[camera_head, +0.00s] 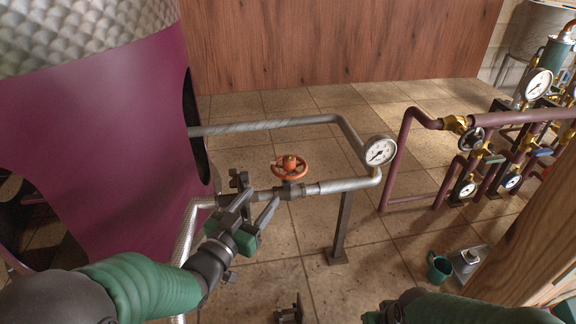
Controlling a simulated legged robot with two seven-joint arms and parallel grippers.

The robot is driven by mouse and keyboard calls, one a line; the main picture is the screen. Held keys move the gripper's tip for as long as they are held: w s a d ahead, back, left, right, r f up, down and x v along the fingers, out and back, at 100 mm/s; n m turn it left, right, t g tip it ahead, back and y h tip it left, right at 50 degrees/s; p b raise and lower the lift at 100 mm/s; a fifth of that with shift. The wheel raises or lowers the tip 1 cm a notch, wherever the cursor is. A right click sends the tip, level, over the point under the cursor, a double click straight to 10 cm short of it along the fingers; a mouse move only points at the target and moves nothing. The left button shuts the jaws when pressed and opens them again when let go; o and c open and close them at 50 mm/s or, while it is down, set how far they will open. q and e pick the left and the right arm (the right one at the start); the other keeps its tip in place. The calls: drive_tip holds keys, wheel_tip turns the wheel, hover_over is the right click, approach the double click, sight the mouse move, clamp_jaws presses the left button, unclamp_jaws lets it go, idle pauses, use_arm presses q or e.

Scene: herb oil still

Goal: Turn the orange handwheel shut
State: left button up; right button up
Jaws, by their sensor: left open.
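The orange handwheel (290,167) sits on top of a valve on a horizontal grey pipe, near the middle of the view. Its rim and hub are in plain sight. My left gripper (258,199) is open, just left of and below the wheel, with its fingers pointing up toward the pipe. It appears apart from the wheel, with nothing seen between the fingers. My right arm (450,309) shows along the bottom edge, well below and right of the wheel. Its gripper is mostly cut off by the frame edge, so its jaws cannot be judged.
A pressure gauge (379,151) stands right of the wheel, above a support post (341,228). A large purple vessel (95,135) fills the left. Maroon pipes (408,135) with more gauges are at right.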

sight(286, 164)
use_arm(q)
drive_tip(key=p+x, duration=0.1)
drive_tip(key=x, duration=1.4)
drive_tip(key=shift+w+f, duration=0.1)
drive_tip(key=shift+w, duration=0.35)
drive_tip(key=shift+a, duration=0.1)
drive_tip(key=shift+c, duration=1.2)
clamp_jaws()
